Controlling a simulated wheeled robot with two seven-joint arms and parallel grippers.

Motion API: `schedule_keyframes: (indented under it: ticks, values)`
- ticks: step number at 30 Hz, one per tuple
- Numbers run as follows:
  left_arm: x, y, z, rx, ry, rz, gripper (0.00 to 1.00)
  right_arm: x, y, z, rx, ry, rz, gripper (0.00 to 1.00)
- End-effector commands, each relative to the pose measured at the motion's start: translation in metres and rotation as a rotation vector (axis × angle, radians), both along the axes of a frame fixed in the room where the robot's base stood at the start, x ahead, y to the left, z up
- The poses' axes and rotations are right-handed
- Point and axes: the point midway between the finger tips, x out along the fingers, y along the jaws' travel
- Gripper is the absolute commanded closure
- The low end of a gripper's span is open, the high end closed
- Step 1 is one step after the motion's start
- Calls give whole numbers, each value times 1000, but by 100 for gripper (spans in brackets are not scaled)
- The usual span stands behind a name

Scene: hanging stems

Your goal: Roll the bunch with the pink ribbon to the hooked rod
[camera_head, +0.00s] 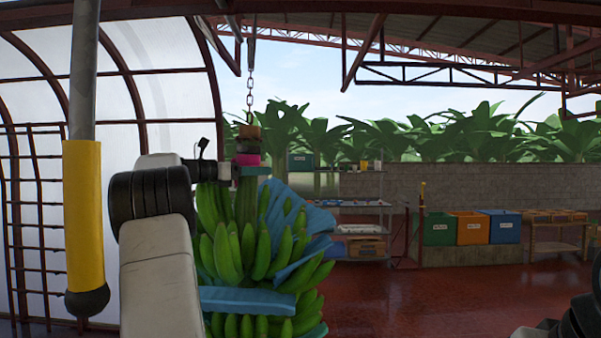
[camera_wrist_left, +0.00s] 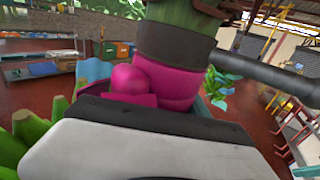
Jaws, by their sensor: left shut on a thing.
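The banana bunch (camera_head: 262,245) hangs upright from a chain (camera_head: 250,95), its green fruit partly wrapped in blue sheeting. The pink ribbon (camera_head: 247,159) is around the stem at the top; it shows large in the left wrist view (camera_wrist_left: 165,85), below a dark band on the stem. My left gripper (camera_head: 237,171) is shut on the stem just under the ribbon. A thin rod with a yellow top (camera_head: 422,195) stands behind, right of the bunch; I cannot make out a hook on it.
A grey pole with a yellow sleeve (camera_head: 83,215) hangs close at the left. A shelf rack (camera_head: 362,205) stands behind the bunch. Green, orange and blue bins (camera_head: 472,229) line the low wall. The red floor (camera_head: 430,300) at the right is clear.

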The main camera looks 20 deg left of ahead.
Motion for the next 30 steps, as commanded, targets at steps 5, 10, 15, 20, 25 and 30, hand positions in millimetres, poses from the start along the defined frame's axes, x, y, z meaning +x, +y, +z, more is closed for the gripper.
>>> schedule_keyframes:
  ticks: [5,10,15,20,25,30]
  values:
    - [-5,14,1,-9,0,-11,100,0,0,0,0,0,0,100]
    - [-7,19,0,-9,1,-16,100,0,0,0,0,0,0,100]
    - [-7,20,0,-9,1,-15,100,0,0,0,0,0,0,100]
    - [-8,21,0,-7,1,-11,45,0,0,0,0,0,0,100]
    - [-8,22,0,-6,1,-9,27,0,0,0,0,0,0,100]
    - [-7,22,0,-5,0,-9,27,0,0,0,0,0,0,100]
